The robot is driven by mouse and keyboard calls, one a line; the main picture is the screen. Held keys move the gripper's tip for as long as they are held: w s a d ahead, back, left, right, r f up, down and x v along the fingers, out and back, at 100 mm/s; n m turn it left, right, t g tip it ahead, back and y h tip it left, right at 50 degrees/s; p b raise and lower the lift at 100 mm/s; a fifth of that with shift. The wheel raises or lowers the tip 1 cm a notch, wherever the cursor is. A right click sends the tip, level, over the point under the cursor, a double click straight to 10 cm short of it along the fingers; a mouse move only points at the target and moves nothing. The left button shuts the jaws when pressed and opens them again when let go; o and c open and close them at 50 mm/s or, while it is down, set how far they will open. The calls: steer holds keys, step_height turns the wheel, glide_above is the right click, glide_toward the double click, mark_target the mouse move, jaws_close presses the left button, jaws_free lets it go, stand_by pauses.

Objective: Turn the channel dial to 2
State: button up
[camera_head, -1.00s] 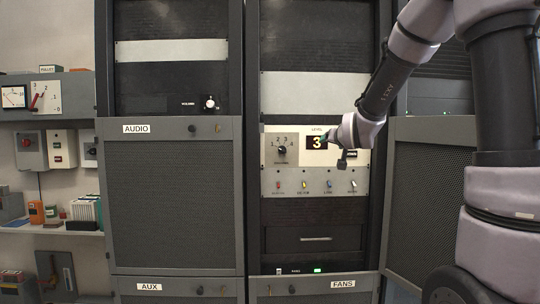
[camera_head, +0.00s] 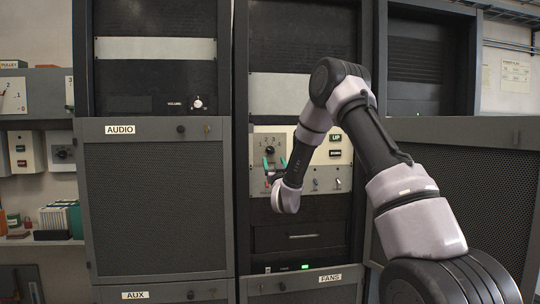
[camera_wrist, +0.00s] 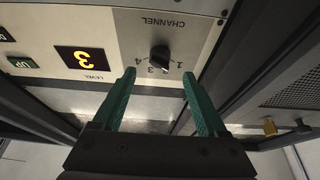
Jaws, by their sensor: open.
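The channel dial (camera_head: 269,149) is a small black knob on a grey plate, ringed by the numbers 1 to 4. In the wrist view the dial (camera_wrist: 159,57) appears upside down, with its CHANNEL label above it. I cannot tell which number it points to. My gripper (camera_head: 275,162) has green fingers and is in front of the panel, just below the dial in the head view. In the wrist view my gripper (camera_wrist: 158,77) is open and empty. The dial shows between and beyond its fingertips; I see no contact.
The level display (camera_wrist: 82,61) reads 3, beside an UP button (camera_wrist: 22,62). In the head view my arm hides the display. Dark rack frames flank the panel. The AUDIO cabinet (camera_head: 160,195) stands to the left.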

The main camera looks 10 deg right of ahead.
mark_target(271, 152)
steer(key=x, duration=0.7)
jaws_close()
